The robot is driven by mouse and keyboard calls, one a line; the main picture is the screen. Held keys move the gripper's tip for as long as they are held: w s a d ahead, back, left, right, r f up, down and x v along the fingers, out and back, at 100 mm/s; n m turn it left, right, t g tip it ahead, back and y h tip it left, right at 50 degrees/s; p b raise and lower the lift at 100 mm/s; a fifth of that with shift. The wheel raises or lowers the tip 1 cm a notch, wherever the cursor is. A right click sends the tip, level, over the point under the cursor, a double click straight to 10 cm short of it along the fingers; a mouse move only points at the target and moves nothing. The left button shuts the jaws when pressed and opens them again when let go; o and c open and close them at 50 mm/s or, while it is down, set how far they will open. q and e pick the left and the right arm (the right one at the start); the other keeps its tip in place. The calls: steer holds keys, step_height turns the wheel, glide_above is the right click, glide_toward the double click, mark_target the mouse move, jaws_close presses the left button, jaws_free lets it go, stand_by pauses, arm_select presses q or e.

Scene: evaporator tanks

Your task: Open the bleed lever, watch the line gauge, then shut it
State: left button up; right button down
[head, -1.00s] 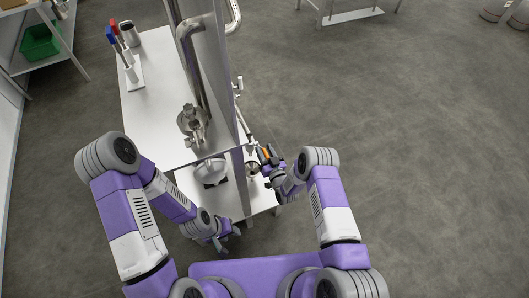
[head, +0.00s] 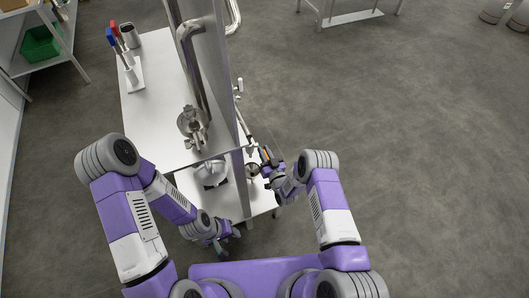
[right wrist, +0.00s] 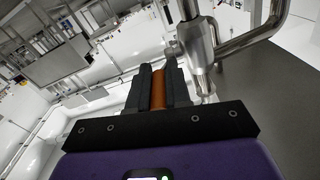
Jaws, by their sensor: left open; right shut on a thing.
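The bleed lever has an orange grip (right wrist: 158,90), held upright between the two dark fingers of my right gripper (right wrist: 158,86) in the right wrist view. In the head view, my right gripper (head: 268,158) is beside the right edge of the bench, with a bit of orange between its fingers. The fingers hide most of the lever, so its angle is hard to tell. A small round metal piece (head: 252,170) sits just left of the gripper; I cannot tell whether it is the line gauge, and no dial reading shows. My left gripper (head: 226,240) is open and empty, low in front of the bench.
A tall grey panel (head: 218,75) with steel pipes (head: 192,70) stands on the white bench (head: 150,115). A clamped fitting (head: 193,124) is at the pipe's foot. Brushes in a holder (head: 132,75) stand at the back left. The floor to the right (head: 400,150) is clear.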

steer(key=f+t+y, duration=0.1)
steer(key=t, duration=0.2)
steer(key=shift+f, duration=0.2)
steer(key=shift+w+a+f+t+y, duration=0.1)
steer(key=shift+f+t+y, duration=0.1)
steer(key=shift+t, duration=0.25)
steer(key=shift+w+f+t+y, duration=0.1)
steer(key=shift+f+t, duration=0.05)
steer(key=shift+t, duration=0.3)
